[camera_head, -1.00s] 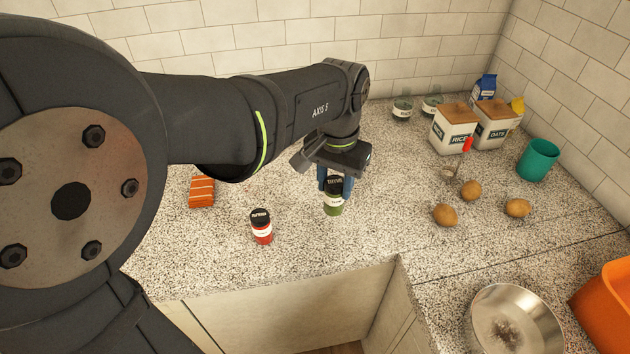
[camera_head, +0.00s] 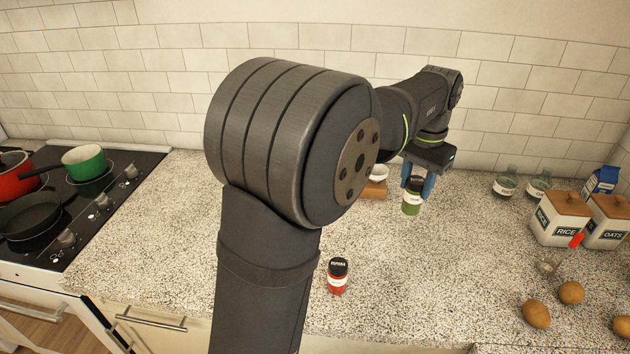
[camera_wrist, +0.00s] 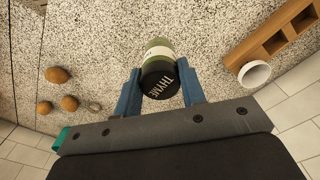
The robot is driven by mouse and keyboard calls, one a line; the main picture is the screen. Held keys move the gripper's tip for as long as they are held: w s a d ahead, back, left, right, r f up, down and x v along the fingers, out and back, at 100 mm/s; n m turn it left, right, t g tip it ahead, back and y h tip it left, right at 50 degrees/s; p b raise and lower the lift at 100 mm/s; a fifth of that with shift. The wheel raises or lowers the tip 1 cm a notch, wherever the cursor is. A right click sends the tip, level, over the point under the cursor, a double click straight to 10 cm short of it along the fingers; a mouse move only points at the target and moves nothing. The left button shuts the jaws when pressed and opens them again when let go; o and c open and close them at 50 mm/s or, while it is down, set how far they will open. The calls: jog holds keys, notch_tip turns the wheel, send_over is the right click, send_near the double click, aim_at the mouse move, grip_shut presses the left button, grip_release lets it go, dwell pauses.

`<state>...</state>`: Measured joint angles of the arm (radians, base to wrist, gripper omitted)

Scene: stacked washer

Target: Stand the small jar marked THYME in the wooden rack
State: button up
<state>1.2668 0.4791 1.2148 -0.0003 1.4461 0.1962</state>
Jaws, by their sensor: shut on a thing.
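My gripper (camera_head: 415,186) is shut on the small green jar marked THYME (camera_head: 411,204), with blue fingers on either side of it. In the wrist view the jar (camera_wrist: 160,70) has a black lid lettered THYME and a pale label, and sits between the fingertips (camera_wrist: 162,92). It appears held above the counter; the exact height is unclear. The wooden rack (camera_wrist: 285,30) shows at the upper right of the wrist view with square, empty-looking openings, apart from the jar. In the head view a piece of the rack (camera_head: 374,190) shows left of the gripper, mostly hidden by my arm.
A red jar with a black lid (camera_head: 338,276) stands nearer the front. RICE (camera_head: 559,218) and OATS (camera_head: 609,221) canisters, glass jars (camera_head: 506,184) and potatoes (camera_head: 537,314) are at right. The stove (camera_head: 62,205) is at left.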

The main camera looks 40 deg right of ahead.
jog(key=w+d+f, duration=0.1)
jog(key=w+d, duration=0.2)
jog(key=w, duration=1.6)
jog(key=shift+w+a+f, duration=0.3)
jog(key=shift+w+f, duration=1.55)
jog(key=shift+w, duration=0.05)
jog(key=shift+w+a+f, duration=0.3)
jog(key=shift+w+f, duration=1.55)
jog(key=shift+w, duration=0.05)
jog(key=shift+w+a+f, duration=0.3)
jog(key=shift+w+f, duration=1.55)
jog(key=shift+w, duration=0.05)
jog(key=shift+f, duration=0.15)
jog(key=o, duration=1)
notch_tip(320, 180, up, 12)
jog(key=shift+r, duration=0.15)
